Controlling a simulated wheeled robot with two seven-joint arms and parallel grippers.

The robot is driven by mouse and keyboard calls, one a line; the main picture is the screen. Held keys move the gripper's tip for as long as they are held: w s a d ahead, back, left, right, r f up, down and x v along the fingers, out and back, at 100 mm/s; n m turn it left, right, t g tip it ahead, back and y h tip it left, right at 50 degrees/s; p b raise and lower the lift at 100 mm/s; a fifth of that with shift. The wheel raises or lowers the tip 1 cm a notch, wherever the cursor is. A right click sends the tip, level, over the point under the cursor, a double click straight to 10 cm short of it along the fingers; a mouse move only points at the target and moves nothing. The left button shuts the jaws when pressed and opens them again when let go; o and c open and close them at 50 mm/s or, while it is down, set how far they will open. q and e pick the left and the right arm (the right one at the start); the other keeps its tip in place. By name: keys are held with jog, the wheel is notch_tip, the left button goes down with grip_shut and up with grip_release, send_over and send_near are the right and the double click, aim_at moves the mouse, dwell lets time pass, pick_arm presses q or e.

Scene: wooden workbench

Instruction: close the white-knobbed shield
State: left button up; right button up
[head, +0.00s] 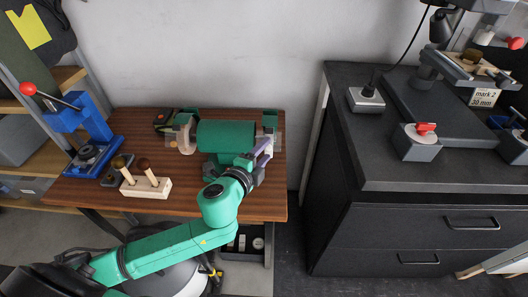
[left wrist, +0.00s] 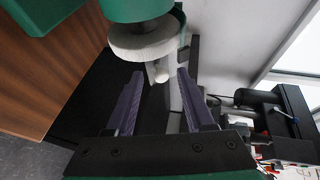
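The green bench grinder (head: 226,136) stands at the back of the wooden workbench. A clear shield shows by its left wheel (head: 186,136); its right end is partly hidden by my left gripper (head: 264,152). In the left wrist view, a pale grinding wheel (left wrist: 147,41) shows below the green housing. A short white knob (left wrist: 161,71) stands out by the wheel, between the tips of my left gripper (left wrist: 160,76). The two purple fingers are open, with a gap on each side of the knob. The shield's clear pane is hard to make out there. My right gripper is out of view.
A blue press with a red-knobbed lever (head: 78,118) stands at the bench's left. A wooden block with handled tools (head: 146,187) is near the front edge. A black cabinet (head: 420,215) stands to the right, across a gap. The bench's front right is fairly clear.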

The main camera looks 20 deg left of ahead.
pick_arm(q)
jog(key=shift+s, duration=0.1)
jog(key=p+v, duration=0.2)
jog(key=v, duration=1.2)
jog(key=shift+s, duration=0.15)
jog(key=shift+r, duration=0.1)
